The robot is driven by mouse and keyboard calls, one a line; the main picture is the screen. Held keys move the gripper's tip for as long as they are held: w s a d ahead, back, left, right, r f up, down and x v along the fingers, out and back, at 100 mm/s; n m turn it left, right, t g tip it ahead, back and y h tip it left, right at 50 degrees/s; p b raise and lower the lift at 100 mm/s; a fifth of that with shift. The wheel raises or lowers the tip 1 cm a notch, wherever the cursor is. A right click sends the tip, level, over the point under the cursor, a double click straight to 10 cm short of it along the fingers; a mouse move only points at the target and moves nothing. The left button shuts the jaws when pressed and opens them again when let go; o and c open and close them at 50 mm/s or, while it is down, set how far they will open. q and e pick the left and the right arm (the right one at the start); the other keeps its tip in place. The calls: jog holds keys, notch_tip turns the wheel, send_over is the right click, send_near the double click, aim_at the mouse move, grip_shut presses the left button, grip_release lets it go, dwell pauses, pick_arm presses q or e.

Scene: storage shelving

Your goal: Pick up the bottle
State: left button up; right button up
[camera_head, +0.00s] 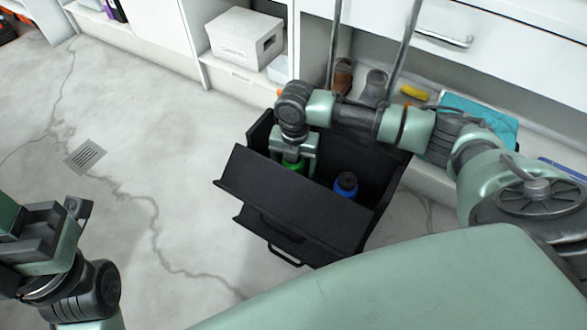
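A black open-topped bin (275,207) stands on the floor in the middle of the camera_head view. A blue bottle (346,185) stands inside it on the right. A green bottle (296,167) is at the bin's left side, mostly hidden by my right gripper (291,161) and the bin's front panel. My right gripper points down into the bin at the green bottle. Its fingertips are hidden, so its grip cannot be told. My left gripper (45,228) is at the lower left, well away from the bin; its finger opening is unclear.
A white box (244,38) sits on a low shelf behind. Brown and grey boots (343,76), a yellow item (414,92) and a teal cloth-like item (480,122) lie on the shelf at the back right. Two metal poles rise behind the bin. The floor at left is clear around a drain grate (85,156).

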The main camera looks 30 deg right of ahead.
jog(key=c, duration=1.5)
jog(key=shift+r, duration=0.1)
grip_shut()
jog(key=shift+r, duration=0.1)
